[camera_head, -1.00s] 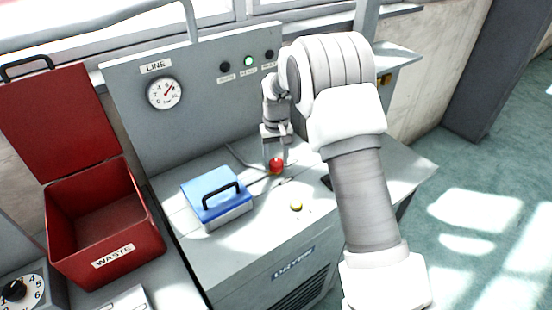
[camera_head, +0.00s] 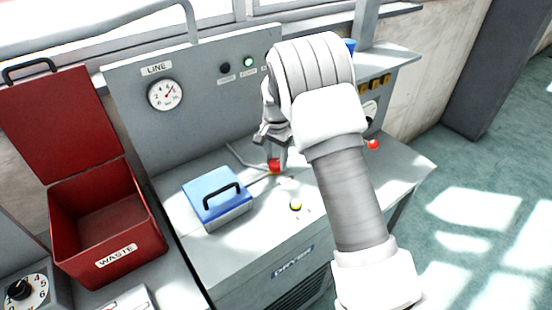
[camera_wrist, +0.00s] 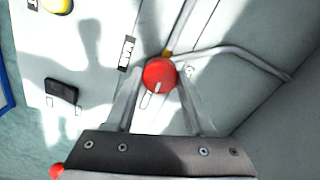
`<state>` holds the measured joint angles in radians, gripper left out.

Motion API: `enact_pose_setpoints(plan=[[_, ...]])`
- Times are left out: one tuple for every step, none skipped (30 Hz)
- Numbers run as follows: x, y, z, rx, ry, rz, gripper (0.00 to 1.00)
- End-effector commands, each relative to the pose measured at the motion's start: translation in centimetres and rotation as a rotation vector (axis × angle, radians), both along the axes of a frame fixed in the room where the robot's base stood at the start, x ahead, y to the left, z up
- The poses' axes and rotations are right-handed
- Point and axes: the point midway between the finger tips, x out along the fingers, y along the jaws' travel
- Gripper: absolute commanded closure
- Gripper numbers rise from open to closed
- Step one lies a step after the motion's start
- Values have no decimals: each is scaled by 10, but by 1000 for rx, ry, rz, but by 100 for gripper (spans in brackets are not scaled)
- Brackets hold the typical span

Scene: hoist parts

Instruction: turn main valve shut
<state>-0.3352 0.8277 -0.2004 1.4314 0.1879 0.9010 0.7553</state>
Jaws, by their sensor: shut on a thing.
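The main valve appears as a red knob (camera_head: 275,166) on the grey console top, at the end of a thin pipe. In the wrist view the red knob (camera_wrist: 160,74) sits between the two fingers, with a pale mark on its face and a label beside it. My gripper (camera_head: 272,158) points down at the knob and is shut on it; its fingers also show in the wrist view (camera_wrist: 160,95). Part of the knob is hidden by the fingers in the head view.
A blue-lidded box (camera_head: 214,194) with a black handle stands just left of the valve. A yellow button (camera_head: 296,206) lies in front. An open red waste bin (camera_head: 103,224) is at left. A LINE gauge (camera_head: 164,94) and lit green lamp (camera_head: 249,61) are on the back panel.

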Motion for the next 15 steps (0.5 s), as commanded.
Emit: enact_pose_setpoints(plan=[[0,0,1,-1,1,-23,100],[0,0,0,-1,1,-36,100],[0,0,0,-1,1,-54,100],[0,0,0,-1,1,-64,100],[0,0,0,-1,1,-74,100],[0,0,0,0,0,-86,100],[0,0,0,0,0,-93,100],[0,0,0,0,0,-99,100],[0,0,0,1,1,-107,100],[0,0,0,1,1,-112,100],[0,0,0,1,1,-116,100],[0,0,0,1,1,-119,100],[0,0,0,1,1,-121,100],[0,0,0,1,1,-123,100],[0,0,0,1,1,-124,100]])
